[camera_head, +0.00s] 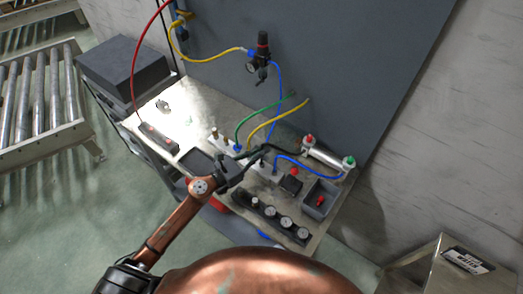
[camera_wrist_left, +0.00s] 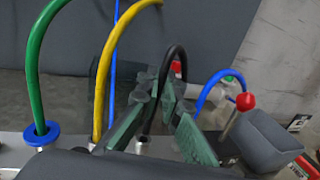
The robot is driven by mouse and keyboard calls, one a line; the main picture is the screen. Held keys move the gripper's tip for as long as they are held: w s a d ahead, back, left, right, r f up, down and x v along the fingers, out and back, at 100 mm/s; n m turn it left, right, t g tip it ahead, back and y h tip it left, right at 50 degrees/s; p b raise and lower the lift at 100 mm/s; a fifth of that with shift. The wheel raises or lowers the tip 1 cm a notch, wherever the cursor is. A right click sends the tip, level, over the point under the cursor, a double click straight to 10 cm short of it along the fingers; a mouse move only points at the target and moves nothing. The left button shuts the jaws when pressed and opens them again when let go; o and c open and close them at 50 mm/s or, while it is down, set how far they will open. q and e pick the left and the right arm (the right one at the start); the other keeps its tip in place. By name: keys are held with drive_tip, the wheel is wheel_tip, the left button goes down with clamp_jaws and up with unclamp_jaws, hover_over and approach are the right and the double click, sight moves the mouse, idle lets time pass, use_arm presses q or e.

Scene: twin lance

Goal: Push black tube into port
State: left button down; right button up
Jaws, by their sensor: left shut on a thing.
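The black tube (camera_head: 283,147) arches from the cylinder's red-capped end (camera_head: 308,139) to my left gripper (camera_head: 254,160). In the left wrist view, the black tube (camera_wrist_left: 178,55) comes down between the green finger pads of my left gripper (camera_wrist_left: 160,98), which is shut on it near its lower end. A metallic port (camera_wrist_left: 143,144) shows just below the fingers. The port block (camera_head: 265,170) is partly hidden by the gripper in the head view. My right gripper is not in view.
Green (camera_wrist_left: 34,72) and yellow (camera_wrist_left: 110,55) tubes stand left of the fingers. A blue tube (camera_head: 312,170) arches to the right. A grey bin (camera_head: 320,198) and a gauge row (camera_head: 275,218) sit near the workbench's (camera_head: 160,88) right end.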

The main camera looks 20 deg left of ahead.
sight(261, 162)
use_arm(q)
drive_tip(key=shift+f+b, duration=1.55)
drive_tip(key=shift+b, duration=0.05)
idle(0.6)
drive_tip(key=c, duration=2)
unclamp_jaws()
drive_tip(key=shift+c, duration=0.2)
drive_tip(key=v, duration=1.2)
drive_tip(key=shift+r, duration=0.1)
